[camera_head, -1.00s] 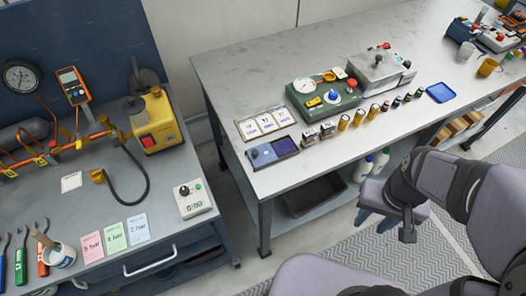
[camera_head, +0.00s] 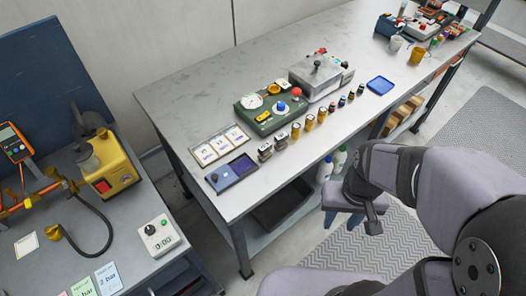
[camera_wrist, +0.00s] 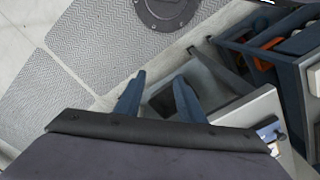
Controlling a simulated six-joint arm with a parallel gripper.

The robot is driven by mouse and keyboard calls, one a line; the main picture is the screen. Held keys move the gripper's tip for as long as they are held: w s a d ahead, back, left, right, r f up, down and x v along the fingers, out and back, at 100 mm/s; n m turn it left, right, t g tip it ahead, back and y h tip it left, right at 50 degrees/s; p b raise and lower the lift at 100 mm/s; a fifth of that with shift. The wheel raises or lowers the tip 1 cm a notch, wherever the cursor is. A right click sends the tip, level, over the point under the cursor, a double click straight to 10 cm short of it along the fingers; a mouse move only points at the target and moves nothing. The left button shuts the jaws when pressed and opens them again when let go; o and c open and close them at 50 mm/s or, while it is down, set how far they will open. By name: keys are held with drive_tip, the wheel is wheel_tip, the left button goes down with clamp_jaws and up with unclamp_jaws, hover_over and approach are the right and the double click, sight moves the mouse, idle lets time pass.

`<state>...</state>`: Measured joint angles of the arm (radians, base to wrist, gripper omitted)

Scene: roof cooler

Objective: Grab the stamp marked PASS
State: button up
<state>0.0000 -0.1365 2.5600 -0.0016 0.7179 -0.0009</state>
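I cannot read the word PASS on anything in these views. Two small blocks with dark tops, (camera_head: 265,151) and (camera_head: 281,139), stand near the front edge of the long grey table (camera_head: 190,88); they may be stamps, but their marks are too small to tell.
A green device (camera_head: 268,108) and a grey metal box (camera_head: 318,76) stand behind a row of small brass and dark pieces (camera_head: 309,123). A blue tray (camera_head: 380,86) lies to the right. A lower bench with a yellow pump (camera_head: 108,165) stands at left. The table's back left is clear.

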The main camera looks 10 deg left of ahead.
idle(0.3)
drive_tip(key=shift+o, duration=0.7)
wheel_tip(320, 180, up, 3)
drive_tip(key=m+p, duration=0.5)
drive_tip(key=m, duration=0.3)
hover_over(265, 146)
drive_tip(key=shift+d+f, duration=0.15)
drive_tip(key=shift+w+a, duration=0.15)
drive_tip(key=shift+a, duration=0.2)
drive_tip(key=shift+d+f+p, duration=0.2)
drive_tip(key=shift+f+p, duration=1.8)
drive_tip(key=shift+f, duration=1.75)
